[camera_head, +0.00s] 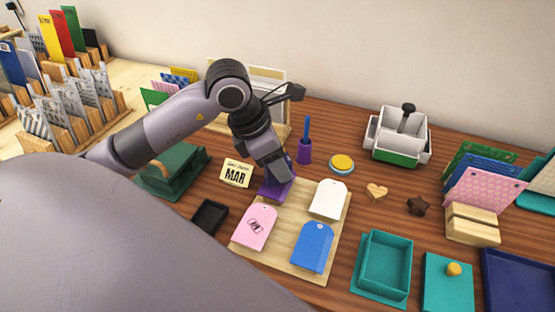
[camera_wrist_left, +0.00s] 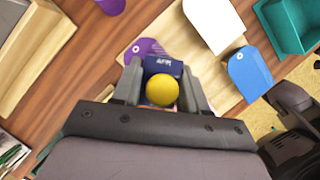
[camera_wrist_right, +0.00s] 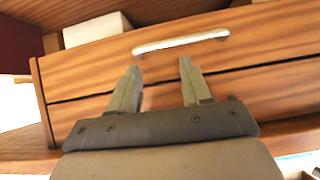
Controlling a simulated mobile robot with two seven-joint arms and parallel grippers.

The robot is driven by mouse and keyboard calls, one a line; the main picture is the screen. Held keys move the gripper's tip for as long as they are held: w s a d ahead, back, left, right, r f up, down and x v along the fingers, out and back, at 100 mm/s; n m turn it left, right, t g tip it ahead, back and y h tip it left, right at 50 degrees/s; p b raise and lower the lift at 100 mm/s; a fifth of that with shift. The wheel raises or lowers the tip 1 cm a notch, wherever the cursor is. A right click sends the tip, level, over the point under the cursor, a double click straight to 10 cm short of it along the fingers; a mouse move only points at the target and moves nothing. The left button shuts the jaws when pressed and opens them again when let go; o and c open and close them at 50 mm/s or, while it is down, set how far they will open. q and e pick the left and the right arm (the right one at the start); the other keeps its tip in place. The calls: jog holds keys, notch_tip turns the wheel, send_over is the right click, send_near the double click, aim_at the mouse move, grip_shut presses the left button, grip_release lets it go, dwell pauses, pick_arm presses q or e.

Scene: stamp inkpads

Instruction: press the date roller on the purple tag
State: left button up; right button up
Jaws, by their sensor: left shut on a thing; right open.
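The purple tag (camera_head: 268,192) lies at the back left of a pale wooden board, mostly covered by my left gripper (camera_head: 276,181). In the left wrist view the tag (camera_wrist_left: 141,49) shows beyond the fingertips. There my left gripper (camera_wrist_left: 160,80) is shut on the date roller (camera_wrist_left: 164,66), a dark blue block with white lettering and a yellow round knob. The roller is over or on the tag; I cannot tell whether it touches. My right gripper (camera_wrist_right: 161,80) is open and empty, facing wooden drawers.
The board (camera_head: 292,222) also bears a white tag (camera_head: 328,200), a blue tag (camera_head: 312,248) and a pink tag (camera_head: 255,227) with a dark print. A MAR card (camera_head: 236,173) and a purple cup (camera_head: 304,152) stand close by. A teal tray (camera_head: 382,265) is right of the board.

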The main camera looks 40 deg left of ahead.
pick_arm(q)
jog(key=shift+f+b, duration=0.4)
jog(key=shift+f, duration=0.05)
dwell(0.3)
dwell(0.4)
jog(key=shift+r+p, duration=0.9)
jog(key=shift+r, duration=0.35)
jog(key=shift+r+p, duration=1.6)
jog(key=shift+r, duration=0.7)
